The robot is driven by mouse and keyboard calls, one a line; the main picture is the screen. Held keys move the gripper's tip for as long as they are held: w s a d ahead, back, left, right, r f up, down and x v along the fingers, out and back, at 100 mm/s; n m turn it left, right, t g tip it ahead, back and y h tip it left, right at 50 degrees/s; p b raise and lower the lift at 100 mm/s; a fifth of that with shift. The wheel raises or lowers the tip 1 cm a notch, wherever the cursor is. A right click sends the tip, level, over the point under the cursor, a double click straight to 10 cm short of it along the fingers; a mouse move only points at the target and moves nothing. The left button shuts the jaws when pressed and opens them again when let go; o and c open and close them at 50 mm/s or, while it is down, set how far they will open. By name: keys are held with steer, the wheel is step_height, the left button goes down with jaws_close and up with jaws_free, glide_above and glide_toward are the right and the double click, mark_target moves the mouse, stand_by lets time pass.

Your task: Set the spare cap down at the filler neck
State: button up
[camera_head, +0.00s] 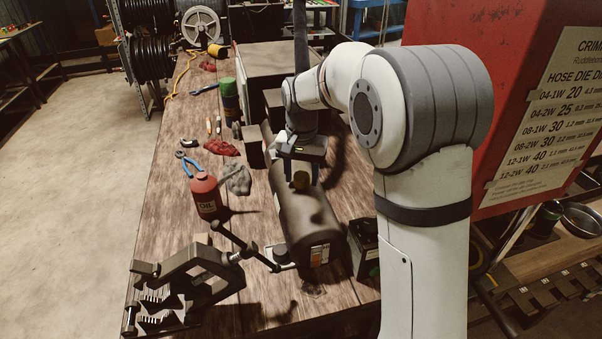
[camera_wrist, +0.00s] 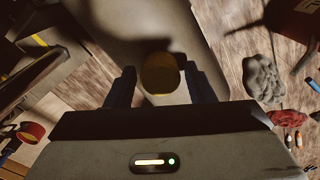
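The yellow cap (camera_head: 301,180) shows below my gripper, over the top of the long dark tank (camera_head: 308,215). In the wrist view the cap (camera_wrist: 160,74) lies between the two dark fingers of my gripper (camera_wrist: 160,84), close to their tips. A narrow gap shows on each side of it, so the fingers look open around it and apart from it. My gripper also shows in the head view (camera_head: 302,160), pointing down at the tank. The filler neck cannot be made out; the cap may hide it. Whether the cap rests on something is unclear.
A red oil can (camera_head: 206,196), grey rag (camera_head: 236,180), red rag (camera_head: 221,148) and blue-handled pliers (camera_head: 189,163) lie left of the tank. A black vise-like tool (camera_head: 185,285) is at the front left. A red cabinet (camera_head: 530,100) stands right.

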steer(key=shift+o, duration=1.4)
steer(key=shift+r, duration=0.1)
step_height(320, 180, up, 8)
steer(key=shift+f+b, duration=0.25)
steer(key=shift+b, duration=0.25)
steer(key=shift+s+d+r, duration=0.2)
steer(key=shift+s+d, duration=0.1)
steer(key=s+d+f+n+t, duration=0.1)
steer(key=s+d, duration=0.3)
steer(key=s, duration=0.4)
steer(key=s+d+f+n+t, duration=0.1)
steer(key=s+d, duration=0.3)
steer(key=s, duration=0.5)
steer(key=s+d+f+n+t, duration=0.1)
steer(key=s+d+f, duration=0.1)
steer(key=s, duration=0.7)
steer(key=shift+d+f, duration=0.3)
steer(key=shift+d, duration=0.6)
